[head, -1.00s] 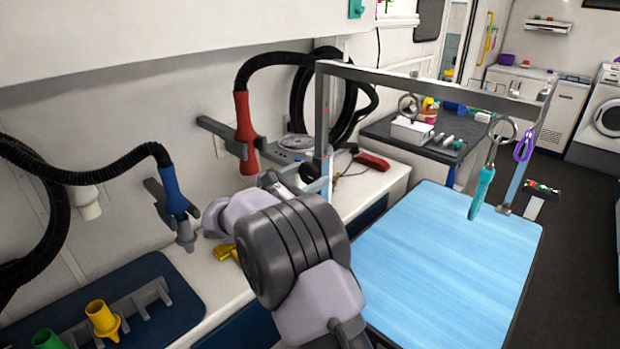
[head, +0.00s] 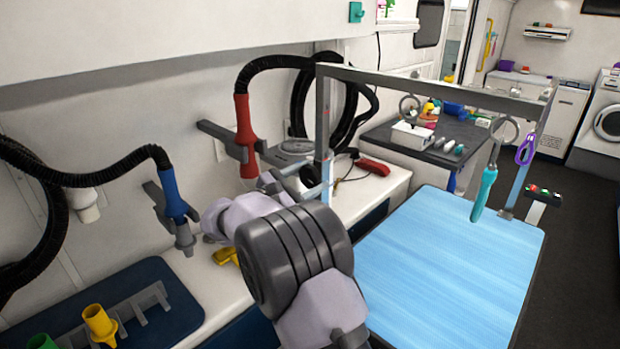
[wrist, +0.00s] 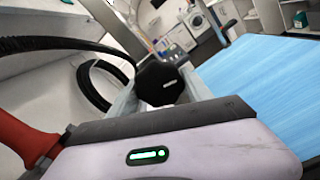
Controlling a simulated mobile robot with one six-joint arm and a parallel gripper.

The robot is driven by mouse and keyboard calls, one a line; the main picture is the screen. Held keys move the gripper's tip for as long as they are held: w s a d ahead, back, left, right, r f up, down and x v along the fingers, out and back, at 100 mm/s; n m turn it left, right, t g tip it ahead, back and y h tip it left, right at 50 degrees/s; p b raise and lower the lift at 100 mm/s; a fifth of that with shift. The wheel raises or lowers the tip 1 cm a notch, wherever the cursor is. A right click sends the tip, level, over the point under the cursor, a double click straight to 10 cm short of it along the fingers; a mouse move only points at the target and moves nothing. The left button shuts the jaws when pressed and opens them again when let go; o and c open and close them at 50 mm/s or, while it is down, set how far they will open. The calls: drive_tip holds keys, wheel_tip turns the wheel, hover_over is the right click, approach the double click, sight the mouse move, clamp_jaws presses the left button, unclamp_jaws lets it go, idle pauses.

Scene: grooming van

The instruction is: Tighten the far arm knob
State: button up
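The black arm knob (wrist: 160,83) shows in the middle of the wrist view, at the grey post of the table's overhead arm. In the head view that grey arm (head: 430,85) spans the blue table, and the knob there is mostly hidden by my wrist and fingers. My gripper (head: 297,183) is at the base of the left post. In the wrist view its pale fingers stand apart on either side of the knob. I see no clear sign that they press on it.
A red dryer nozzle (head: 245,135) and a blue nozzle (head: 173,200) hang on the wall at left. A red-handled tool (head: 373,166) lies on the counter beyond the post. The blue tabletop (head: 450,260) is clear, with loops and a teal tool (head: 484,192) hanging over it.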

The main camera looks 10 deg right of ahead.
drive_tip(key=o, duration=0.4)
drive_tip(key=shift+o, duration=0.2)
drive_tip(key=p+v, duration=0.4)
drive_tip(key=v, duration=1.3)
drive_tip(key=shift+s+a, duration=0.15)
